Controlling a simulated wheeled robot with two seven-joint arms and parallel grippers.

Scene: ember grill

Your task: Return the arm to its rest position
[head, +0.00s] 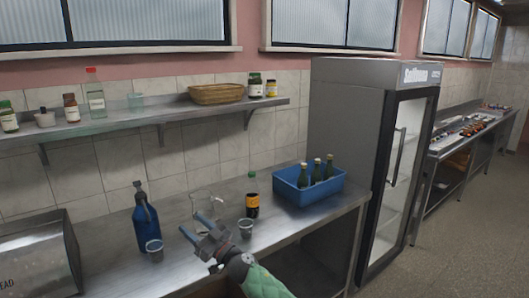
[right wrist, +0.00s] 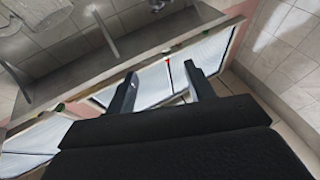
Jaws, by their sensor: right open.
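My right gripper (head: 203,229) is over the steel counter (head: 110,245) in the head view, its arm coming in from the bottom. Its jaws are open and I see nothing between them. In the right wrist view the two fingers (right wrist: 157,88) stand apart, with the wall, shelf and windows behind them. A small metal cup (head: 246,228) is close to the right of the gripper. My left gripper does not show.
A blue bottle (head: 147,222), another cup (head: 155,250), a dark bottle (head: 252,200) and a blue crate (head: 308,193) with green bottles stand on the counter. A wall shelf (head: 140,117) with jars runs above. A fridge (head: 375,160) stands right.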

